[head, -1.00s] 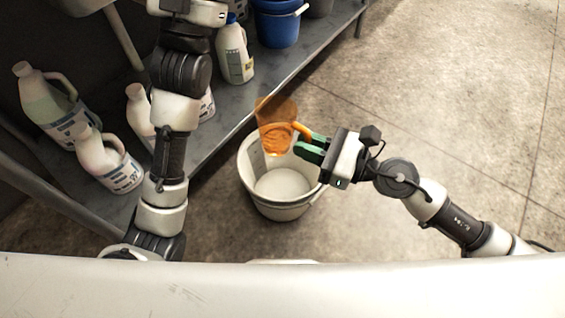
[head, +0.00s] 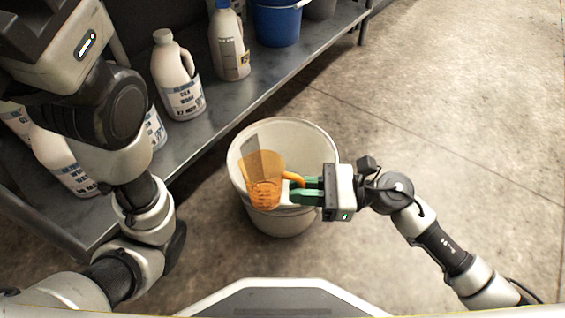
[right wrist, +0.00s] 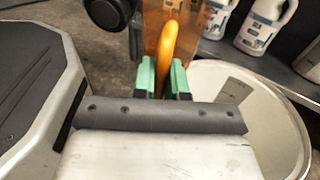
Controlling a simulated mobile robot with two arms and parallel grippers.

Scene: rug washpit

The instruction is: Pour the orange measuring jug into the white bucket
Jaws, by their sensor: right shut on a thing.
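The orange measuring jug (head: 264,178) is see-through and shows in the head view over the white bucket (head: 283,222). It looks close to upright, with something darker orange in its lower part. My right gripper (head: 297,188) is shut on the jug's handle, coming in from the right. In the right wrist view the green fingers (right wrist: 162,78) sit on both sides of the orange handle (right wrist: 170,45). The bucket's rim and inside (right wrist: 270,110) show to the right there. The bucket stands on the floor. My left arm is at the left; its gripper is not in view.
A grey metal shelf (head: 213,98) runs along the left and back, beside the bucket. It holds several white bottles (head: 176,80) and a blue bucket (head: 277,22). The concrete floor (head: 450,110) to the right is clear.

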